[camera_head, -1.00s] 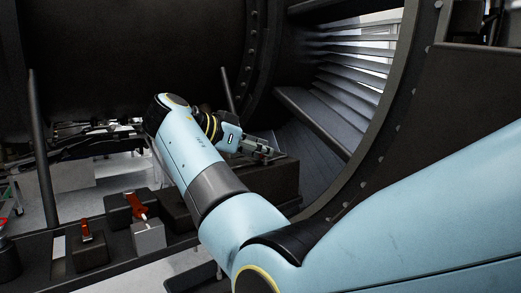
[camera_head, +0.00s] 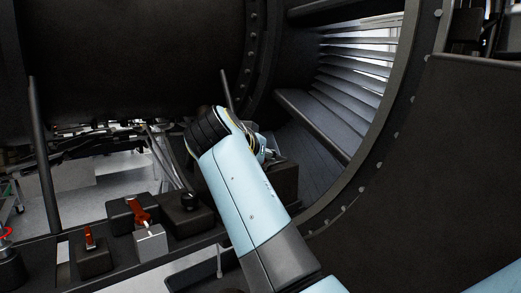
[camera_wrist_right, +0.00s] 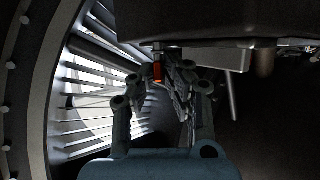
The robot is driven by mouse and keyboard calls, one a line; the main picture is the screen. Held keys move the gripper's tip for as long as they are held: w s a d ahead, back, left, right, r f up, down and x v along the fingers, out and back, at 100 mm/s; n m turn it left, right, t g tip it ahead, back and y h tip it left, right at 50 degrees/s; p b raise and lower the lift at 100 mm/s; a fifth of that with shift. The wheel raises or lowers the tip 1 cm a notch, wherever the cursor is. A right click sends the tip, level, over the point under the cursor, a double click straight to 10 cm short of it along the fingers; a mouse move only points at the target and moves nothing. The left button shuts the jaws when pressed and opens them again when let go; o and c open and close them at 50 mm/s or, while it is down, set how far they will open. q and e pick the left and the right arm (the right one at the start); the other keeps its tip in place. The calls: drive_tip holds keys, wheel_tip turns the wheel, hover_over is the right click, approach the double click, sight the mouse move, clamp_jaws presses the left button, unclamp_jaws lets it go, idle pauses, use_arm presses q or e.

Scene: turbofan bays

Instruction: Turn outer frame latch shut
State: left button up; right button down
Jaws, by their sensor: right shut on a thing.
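In the right wrist view a small orange-red handle (camera_wrist_right: 157,72), apparently the outer frame latch, stands between the fingertips of my right gripper (camera_wrist_right: 162,80), under a dark overhanging block (camera_wrist_right: 220,28). The gripper is shut on this handle. In the head view my right gripper (camera_head: 266,153) is at the dark block by the round frame, mostly hidden behind my own forearm and wrist. The latch handle is hidden there, so its angle cannot be told. My left gripper is not in view.
The ring frame with bolts (camera_head: 385,150) curves close on the right. An upright bar (camera_head: 42,150) stands left.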

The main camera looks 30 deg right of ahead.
drive_tip(key=shift+s+d+r+n+t+y+p, duration=0.1)
drive_tip(key=shift+n+t+y+p, duration=0.3)
drive_tip(key=shift+n+t, duration=0.1)
drive_tip(key=shift+s+d+r+n+t+y+p, duration=0.1)
drive_tip(key=shift+n+t+y+p, duration=0.3)
drive_tip(key=shift+n, duration=0.1)
drive_tip(key=n+t+y+p, duration=0.2)
drive_tip(key=n+y+p, duration=0.2)
drive_tip(key=shift+s+d+n+t+y+p, duration=0.15)
drive_tip(key=shift+d+n+t+y+p, duration=0.15)
drive_tip(key=shift+t, duration=0.1)
drive_tip(key=shift+n+t+y+p, duration=0.4)
drive_tip(key=shift+n+y+p, duration=0.2)
drive_tip(key=shift+n+y, duration=0.3)
drive_tip(key=shift+d+n+y, duration=0.1)
drive_tip(key=shift+n+y, duration=0.6)
drive_tip(key=shift+y, duration=0.1)
drive_tip(key=shift+d+f+n+y+p, duration=0.1)
drive_tip(key=shift+n+y+p, duration=0.25)
drive_tip(key=shift+n+y, duration=0.7)
drive_tip(key=shift+y, duration=0.35)
drive_tip(key=c, duration=1.4)
unclamp_jaws()
drive_tip(key=shift+d+f, duration=0.1)
drive_tip(key=shift+s, duration=0.1)
